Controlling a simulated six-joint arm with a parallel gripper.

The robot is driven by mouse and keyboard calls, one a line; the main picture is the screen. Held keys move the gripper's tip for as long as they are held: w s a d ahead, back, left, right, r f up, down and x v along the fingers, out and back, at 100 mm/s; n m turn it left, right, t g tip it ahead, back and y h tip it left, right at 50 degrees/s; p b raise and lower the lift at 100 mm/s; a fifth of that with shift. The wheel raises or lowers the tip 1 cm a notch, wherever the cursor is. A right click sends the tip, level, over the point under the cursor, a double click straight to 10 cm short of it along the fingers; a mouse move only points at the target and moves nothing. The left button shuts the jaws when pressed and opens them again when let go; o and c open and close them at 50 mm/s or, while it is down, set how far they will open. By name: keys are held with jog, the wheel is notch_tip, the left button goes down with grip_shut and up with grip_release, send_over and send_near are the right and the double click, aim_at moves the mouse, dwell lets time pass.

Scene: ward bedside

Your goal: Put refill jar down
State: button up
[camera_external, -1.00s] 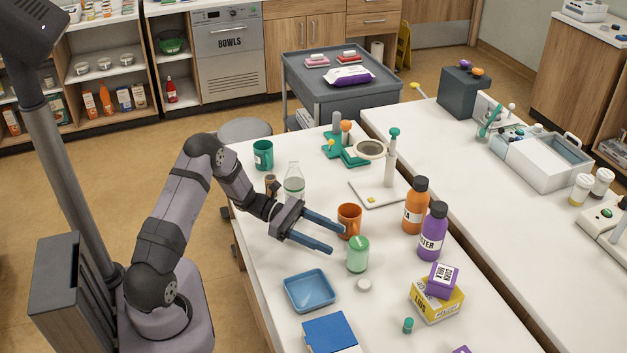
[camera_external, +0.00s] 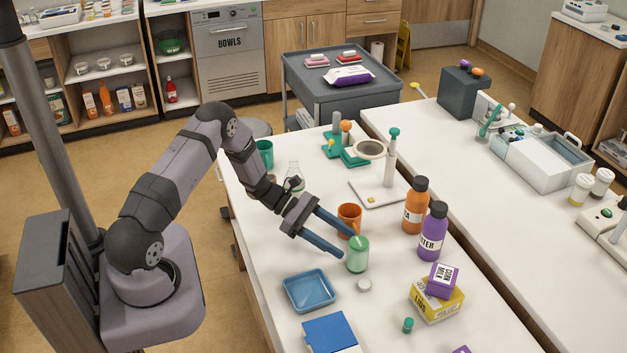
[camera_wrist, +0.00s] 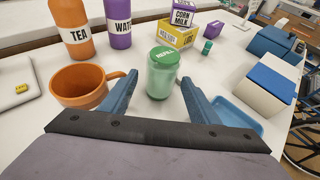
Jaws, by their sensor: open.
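The refill jar (camera_external: 358,254) is a pale green jar with a green lid, standing upright on the white table. In the wrist view the jar (camera_wrist: 162,74) stands just beyond and between my fingertips, with its lid lettered. My gripper (camera_external: 347,244) is open, its two blue fingers pointing toward the jar; the wrist view shows the fingers (camera_wrist: 167,92) spread apart with nothing between their inner faces. I cannot tell whether a fingertip touches the jar.
An orange mug (camera_external: 349,219) stands close beside the far finger. A blue tray (camera_external: 310,291) and a white lid (camera_external: 364,285) lie nearer the front. Orange TEA (camera_external: 415,206) and purple WATER (camera_external: 433,232) bottles stand to the right. A clear bottle (camera_external: 293,180) stands behind the arm.

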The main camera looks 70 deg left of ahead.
aim_at(358, 251)
jog(key=shift+w+d+f, duration=0.2)
jog(key=shift+w+d, duration=0.2)
jog(key=shift+w+d+p, duration=0.2)
jog(key=shift+d+p, duration=0.2)
jog(key=shift+p, duration=0.25)
jog(key=p+x, duration=0.2)
jog(key=x, duration=0.1)
jog(key=shift+w+d+f, duration=0.35)
jog(key=shift+d+f, duration=0.05)
jog(key=c, duration=1.1)
jog(key=shift+c, duration=0.2)
jog(key=shift+r, duration=0.2)
jog(key=shift+r+b, duration=1.5)
jog(key=shift+r, duration=3.4)
